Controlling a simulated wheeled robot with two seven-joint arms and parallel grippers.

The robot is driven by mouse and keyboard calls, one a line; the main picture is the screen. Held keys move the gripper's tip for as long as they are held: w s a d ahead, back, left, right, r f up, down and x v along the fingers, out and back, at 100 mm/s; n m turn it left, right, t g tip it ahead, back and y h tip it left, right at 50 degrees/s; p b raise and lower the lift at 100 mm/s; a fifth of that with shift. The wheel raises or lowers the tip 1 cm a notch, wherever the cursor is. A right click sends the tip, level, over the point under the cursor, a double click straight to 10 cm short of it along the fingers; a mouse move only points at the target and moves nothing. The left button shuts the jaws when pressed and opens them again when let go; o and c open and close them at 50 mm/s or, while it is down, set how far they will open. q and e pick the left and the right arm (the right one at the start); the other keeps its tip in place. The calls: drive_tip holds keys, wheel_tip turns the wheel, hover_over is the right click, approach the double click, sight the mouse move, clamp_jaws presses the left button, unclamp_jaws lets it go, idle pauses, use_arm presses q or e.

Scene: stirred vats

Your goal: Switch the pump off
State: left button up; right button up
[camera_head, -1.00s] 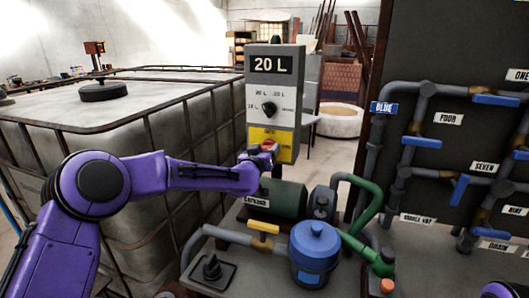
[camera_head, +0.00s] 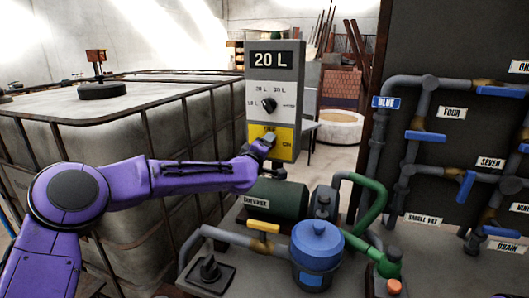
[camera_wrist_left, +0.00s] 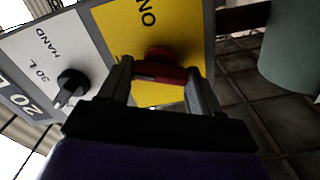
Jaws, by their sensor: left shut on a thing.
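The grey control box (camera_head: 288,75) stands behind the pump and reads "20 L". Its black selector dial (camera_head: 268,104) sits above a yellow panel (camera_head: 288,135); both also show tilted in the wrist view. My left gripper (camera_head: 268,139) is at the yellow panel. In the wrist view, my left gripper (camera_wrist_left: 163,78) is shut on the red switch handle (camera_wrist_left: 165,74), with a finger at each end. "ON" is printed beside it. In the head view the gripper hides the handle. The green pump motor (camera_head: 275,198) is below. My right gripper is not in view.
A blue-lidded pot (camera_head: 317,243) and a yellow-handled valve (camera_head: 263,227) stand in front of the motor. A caged tank (camera_head: 150,130) fills the left. A dark board with labelled pipes and blue-handled valves (camera_head: 425,136) stands at right.

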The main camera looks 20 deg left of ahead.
use_arm(q)
drive_tip(key=n+b, duration=0.1)
drive_tip(key=n, duration=0.1)
drive_tip(key=n+b, duration=0.1)
drive_tip(key=n, duration=0.1)
drive_tip(key=shift+f+n, duration=0.2)
drive_tip(key=shift+n, duration=0.1)
idle(0.5)
drive_tip(key=o, duration=1.1)
drive_tip(key=shift+c, duration=0.2)
drive_tip(key=shift+a+r, duration=0.1)
drive_tip(key=shift+s, duration=0.15)
drive_tip(key=s+b, duration=0.2)
drive_tip(key=s, duration=0.8)
drive_tip(key=shift+s+a, duration=0.15)
drive_tip(key=shift+s, duration=0.05)
